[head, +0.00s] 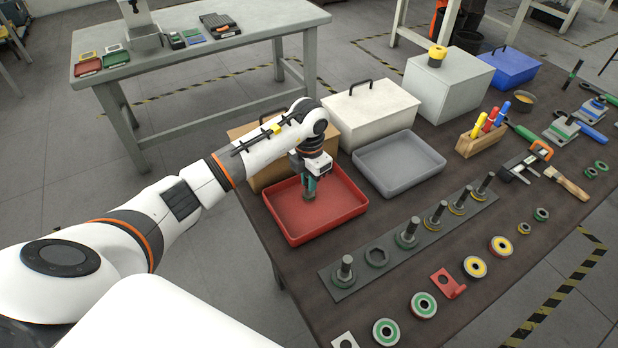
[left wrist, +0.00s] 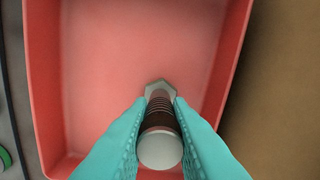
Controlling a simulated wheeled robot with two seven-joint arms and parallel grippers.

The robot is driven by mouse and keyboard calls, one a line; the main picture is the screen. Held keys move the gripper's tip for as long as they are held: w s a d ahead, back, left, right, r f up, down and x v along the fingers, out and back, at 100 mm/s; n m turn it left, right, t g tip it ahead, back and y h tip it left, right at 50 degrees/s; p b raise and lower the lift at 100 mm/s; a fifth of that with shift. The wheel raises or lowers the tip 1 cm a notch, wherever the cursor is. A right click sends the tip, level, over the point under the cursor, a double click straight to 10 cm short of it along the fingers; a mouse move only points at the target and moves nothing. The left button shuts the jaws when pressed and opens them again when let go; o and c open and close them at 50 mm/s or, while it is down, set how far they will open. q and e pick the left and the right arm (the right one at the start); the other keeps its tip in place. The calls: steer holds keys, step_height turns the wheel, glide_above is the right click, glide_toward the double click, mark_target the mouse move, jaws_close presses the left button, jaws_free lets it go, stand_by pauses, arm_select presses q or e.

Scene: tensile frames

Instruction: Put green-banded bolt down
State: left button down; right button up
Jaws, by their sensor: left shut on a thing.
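My left gripper (head: 311,187) points down over the red tray (head: 338,224). In the left wrist view its teal fingers (left wrist: 160,133) are shut on a bolt (left wrist: 160,150). The bolt's pale round shank end faces the camera and its hex head points toward the tray floor. I cannot make out a green band on it. The red tray also shows in the left wrist view (left wrist: 120,50) and looks otherwise empty. I cannot tell whether the bolt head touches the tray floor. My right gripper is not in view.
A grey tray (head: 376,176) stands right of the red one, with a white box (head: 372,117) behind. A dark strip (head: 343,279) holds several upright bolts in front. Banded rings (head: 424,305) and a red bracket (head: 448,284) lie nearer. Tools lie at the right.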

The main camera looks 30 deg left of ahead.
arm_select(q)
steer(key=shift+f, duration=0.1)
steer(key=c, duration=1.3)
jaws_free()
steer(key=shift+c, duration=0.2)
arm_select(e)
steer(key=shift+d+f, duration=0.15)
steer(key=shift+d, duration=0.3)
arm_select(q)
step_height(320, 180, up, 12)
steer(key=shift+f+b, duration=0.25)
steer(key=shift+b, duration=0.8)
steer(key=shift+r, duration=0.45)
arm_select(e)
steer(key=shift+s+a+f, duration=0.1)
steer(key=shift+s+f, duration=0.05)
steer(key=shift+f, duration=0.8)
arm_select(q)
steer(key=shift+s+f, duration=0.1)
